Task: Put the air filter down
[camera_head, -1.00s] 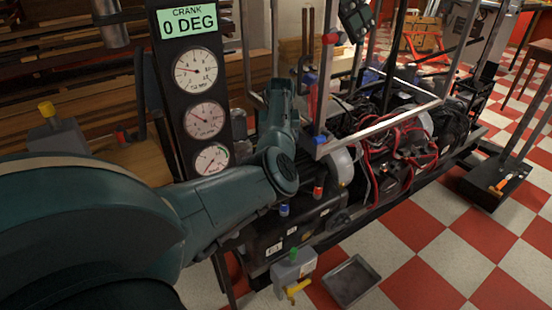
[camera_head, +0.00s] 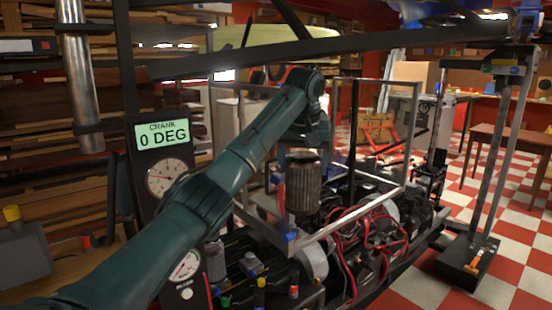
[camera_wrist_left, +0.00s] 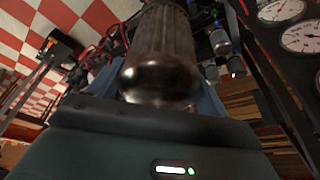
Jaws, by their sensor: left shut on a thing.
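The air filter (camera_head: 303,186), a ribbed brownish-grey metal cylinder, hangs upright under my left gripper (camera_head: 302,156). My left gripper is shut on its upper end. In the head view the filter is in front of the metal frame over the engine; I cannot tell whether its lower end touches anything. In the left wrist view the filter (camera_wrist_left: 163,55) fills the top middle, its rounded end toward the camera, between the blue-grey fingers. My right gripper is not in view.
The engine with red hoses (camera_head: 365,238) and its metal frame (camera_head: 340,228) lie around and below the filter. A gauge panel (camera_head: 163,137) reading "CRANK 0 DEG" stands at left. A dark beam (camera_head: 350,46) crosses above. A black stand (camera_head: 470,258) is at right on the checkered floor.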

